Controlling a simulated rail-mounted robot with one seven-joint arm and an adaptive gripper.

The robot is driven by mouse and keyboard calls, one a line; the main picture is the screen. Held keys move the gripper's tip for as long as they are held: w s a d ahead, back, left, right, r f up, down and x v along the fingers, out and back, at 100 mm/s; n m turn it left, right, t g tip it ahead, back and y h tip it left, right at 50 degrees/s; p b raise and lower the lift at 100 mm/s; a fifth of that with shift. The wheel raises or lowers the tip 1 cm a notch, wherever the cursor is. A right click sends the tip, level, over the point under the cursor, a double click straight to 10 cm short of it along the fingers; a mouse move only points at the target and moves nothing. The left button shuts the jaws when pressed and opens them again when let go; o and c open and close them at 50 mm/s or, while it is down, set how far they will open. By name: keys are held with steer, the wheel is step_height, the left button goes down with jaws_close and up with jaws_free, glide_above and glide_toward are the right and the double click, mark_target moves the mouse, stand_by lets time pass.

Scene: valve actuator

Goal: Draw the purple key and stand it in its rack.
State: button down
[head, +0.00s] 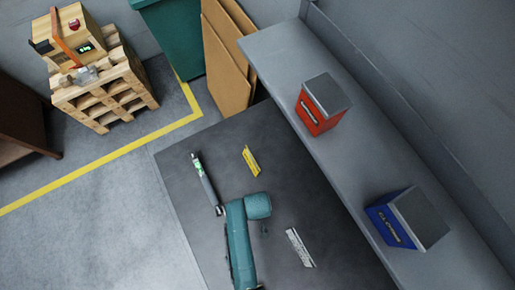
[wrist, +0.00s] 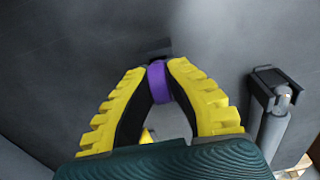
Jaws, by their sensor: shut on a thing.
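The purple key (wrist: 158,86) is between the yellow, black-padded fingers of my gripper (wrist: 163,70) in the wrist view. The fingers are shut on it near their tips. Only a purple band of it shows. A small dark piece lies just beyond the fingertips against a dark grey surface; I cannot tell whether the key touches it. In the head view my teal arm (head: 244,235) reaches over the dark table; the gripper and key cannot be made out there. I cannot identify the rack in either view.
A grey rod in a dark bracket (wrist: 277,112) stands right of the fingers. The dark table (head: 185,180) carries a slim bar (head: 206,183), a yellow plate (head: 251,161) and a pale plate (head: 300,248). Red (head: 314,114) and blue (head: 392,222) boxes stand on the shelf.

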steer(key=shift+f, duration=0.15)
steer(key=c, duration=1.6)
jaws_free()
steer(key=o, duration=0.4)
steer(key=shift+o, duration=0.2)
step_height(320, 180, up, 12)
steer(key=shift+s, duration=0.15)
